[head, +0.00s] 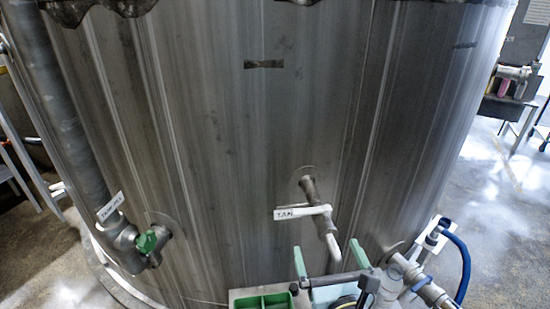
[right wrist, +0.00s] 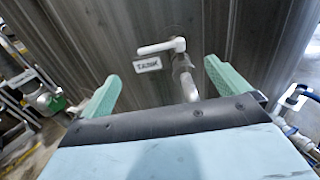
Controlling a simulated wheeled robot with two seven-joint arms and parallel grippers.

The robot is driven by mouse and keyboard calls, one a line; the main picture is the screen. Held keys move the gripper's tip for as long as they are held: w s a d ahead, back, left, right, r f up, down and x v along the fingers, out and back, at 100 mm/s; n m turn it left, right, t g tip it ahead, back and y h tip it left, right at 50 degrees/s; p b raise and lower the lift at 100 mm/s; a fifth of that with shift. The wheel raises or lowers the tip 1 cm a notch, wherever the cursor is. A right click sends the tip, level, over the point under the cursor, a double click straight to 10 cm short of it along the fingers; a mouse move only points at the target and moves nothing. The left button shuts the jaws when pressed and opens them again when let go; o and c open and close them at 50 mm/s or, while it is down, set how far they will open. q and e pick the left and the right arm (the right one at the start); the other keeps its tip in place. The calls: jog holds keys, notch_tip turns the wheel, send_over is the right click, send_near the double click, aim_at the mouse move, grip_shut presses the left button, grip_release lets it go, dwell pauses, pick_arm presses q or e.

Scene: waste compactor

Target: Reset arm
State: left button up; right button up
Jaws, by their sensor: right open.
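My right gripper (head: 329,258) is at the bottom centre of the head view, its two pale green fingers pointing at the large metal tank (head: 240,130). The fingers are wide apart with nothing held; they also show in the right wrist view (right wrist: 161,72). A valve with a white lever (head: 318,210) and a white tag stands on the tank wall just above and beyond the fingers. In the right wrist view this white lever (right wrist: 162,47) appears between and beyond the fingertips, with no contact visible. My left gripper is not in either view.
A pipe with a green-handled valve (head: 150,241) runs down the tank's left side. A green tray (head: 262,300) is at the bottom edge. Metal fittings (head: 421,285) and a blue hose (head: 464,262) are to the right. Open floor (head: 500,245) lies far right.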

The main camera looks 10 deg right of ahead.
jog(key=s+a+r+n+t+y, duration=0.1)
jog(key=s+a+r+n+y, duration=0.2)
jog(key=a+r+n+y, duration=0.65)
jog(key=s+f+n+g+y, duration=0.3)
jog(key=s+f+n+g, duration=0.25)
jog(key=n, duration=1.05)
jog(key=s+d+f+n+g+h, duration=0.4)
jog(key=s+f+n+g+h, duration=0.15)
jog(key=f+n, duration=0.45)
jog(key=s+d+f+n+g+h, duration=0.1)
jog(key=s+d+f+g+h, duration=0.1)
jog(key=s+d+f+h, duration=0.3)
jog(key=s+d+n+g+h, duration=0.1)
jog(key=s+d+g+h, duration=0.15)
jog(key=d, duration=0.45)
notch_tip(320, 180, down, 30)
jog(key=g+b, duration=0.1)
jog(key=b, duration=0.5)
jog(key=s+d+f+g+b, duration=0.1)
jog(key=s+f+b, duration=0.4)
jog(key=s+f, duration=1.2)
notch_tip(320, 180, down, 4)
jog(key=shift+d+r+n, duration=0.25)
jog(key=shift+d+n, duration=0.1)
jog(key=shift+d, duration=0.3)
